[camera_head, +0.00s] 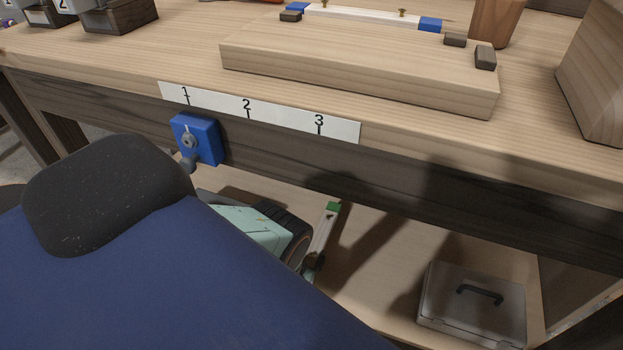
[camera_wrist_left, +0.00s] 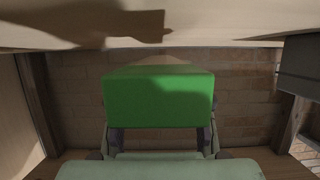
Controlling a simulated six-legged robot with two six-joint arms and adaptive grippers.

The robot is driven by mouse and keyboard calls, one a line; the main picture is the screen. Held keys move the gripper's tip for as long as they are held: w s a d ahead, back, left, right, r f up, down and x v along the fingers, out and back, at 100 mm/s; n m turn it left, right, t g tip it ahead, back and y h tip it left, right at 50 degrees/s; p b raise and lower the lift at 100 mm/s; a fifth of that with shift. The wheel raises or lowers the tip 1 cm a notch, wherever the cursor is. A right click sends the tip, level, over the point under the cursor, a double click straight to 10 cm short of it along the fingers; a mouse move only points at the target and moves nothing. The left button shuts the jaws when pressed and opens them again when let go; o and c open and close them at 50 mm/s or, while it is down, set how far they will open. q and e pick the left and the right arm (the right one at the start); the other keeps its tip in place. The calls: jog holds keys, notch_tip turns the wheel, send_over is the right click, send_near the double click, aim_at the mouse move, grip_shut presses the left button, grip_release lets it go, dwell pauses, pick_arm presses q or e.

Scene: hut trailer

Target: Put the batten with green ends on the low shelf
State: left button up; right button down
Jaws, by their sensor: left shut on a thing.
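The batten with green ends (camera_head: 333,208) is under the workbench, above or on the low shelf (camera_head: 375,275). In the head view one green end and part of its pale length show. My left gripper (camera_head: 314,262) is shut on the batten, partly hidden behind my arm. In the left wrist view the near green end (camera_wrist_left: 158,97) fills the middle, between the fingers of my left gripper (camera_wrist_left: 160,140). Whether the batten touches the shelf I cannot tell. My right gripper is not in view.
A grey case with a black handle (camera_head: 472,305) stands on the low shelf at right. The bench's dark front edge (camera_head: 430,190) hangs over the shelf, with a blue fitting (camera_head: 200,138) on it.

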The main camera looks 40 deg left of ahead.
pick_arm(q)
notch_tip(320, 180, down, 3)
jog(key=b, duration=0.2)
jog(key=shift+f+b, duration=0.15)
jog(key=shift+b, duration=0.2)
jog(key=o, duration=1.3)
jog(key=shift+c, duration=0.2)
